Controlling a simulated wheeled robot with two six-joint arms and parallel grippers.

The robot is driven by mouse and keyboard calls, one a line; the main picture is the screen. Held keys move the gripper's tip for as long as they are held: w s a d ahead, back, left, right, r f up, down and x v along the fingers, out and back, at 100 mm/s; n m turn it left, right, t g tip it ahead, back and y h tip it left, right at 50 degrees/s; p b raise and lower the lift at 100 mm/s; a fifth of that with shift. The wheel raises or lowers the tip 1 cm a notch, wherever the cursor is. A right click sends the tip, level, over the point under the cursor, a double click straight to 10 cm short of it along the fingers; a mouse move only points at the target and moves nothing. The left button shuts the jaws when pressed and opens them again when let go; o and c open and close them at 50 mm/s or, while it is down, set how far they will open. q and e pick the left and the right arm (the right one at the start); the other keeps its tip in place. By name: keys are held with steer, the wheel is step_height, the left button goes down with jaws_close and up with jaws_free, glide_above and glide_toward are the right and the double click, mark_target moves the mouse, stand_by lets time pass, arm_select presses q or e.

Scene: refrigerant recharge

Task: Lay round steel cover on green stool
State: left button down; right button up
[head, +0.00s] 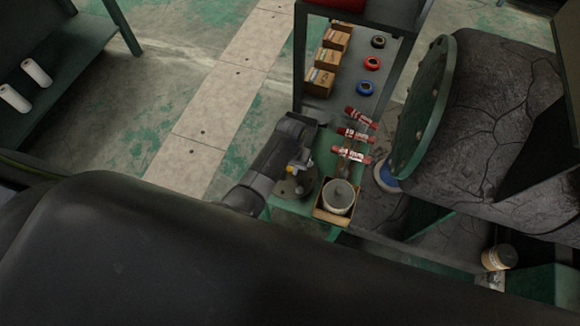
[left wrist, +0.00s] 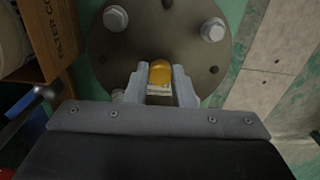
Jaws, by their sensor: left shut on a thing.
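The round steel cover (head: 288,188) is a dark grey disc with bolts and a yellow knob (left wrist: 160,72). It also fills the top of the left wrist view (left wrist: 190,48). My left gripper (head: 299,166) is shut on the cover by its yellow knob, one finger on each side. The cover is over the green stool (head: 287,206), whose green top shows around the disc. I cannot tell whether the cover touches the stool. The arm hides part of the cover and stool in the head view. My right gripper is not in view.
A cardboard box with a grey-lidded can (head: 339,193) stands right beside the cover. Several red-labelled cylinders (head: 357,135) lie behind it. A shelf with boxes and tape rolls (head: 371,63) stands at the back. A big dark tank with a green flange (head: 420,108) is at right.

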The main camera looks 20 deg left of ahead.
mark_target(290, 169)
arm_select(q)
steer(key=c, duration=1.2)
jaws_free()
steer(key=shift+c, duration=0.2)
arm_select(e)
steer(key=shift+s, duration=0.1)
arm_select(q)
steer(key=shift+r, duration=0.1)
step_height(290, 169, up, 12)
steer(key=p, duration=0.3)
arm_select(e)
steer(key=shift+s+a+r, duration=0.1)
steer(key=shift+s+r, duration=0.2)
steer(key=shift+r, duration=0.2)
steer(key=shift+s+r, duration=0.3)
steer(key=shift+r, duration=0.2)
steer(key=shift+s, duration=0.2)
arm_select(q)
steer(key=shift+s, duration=0.1)
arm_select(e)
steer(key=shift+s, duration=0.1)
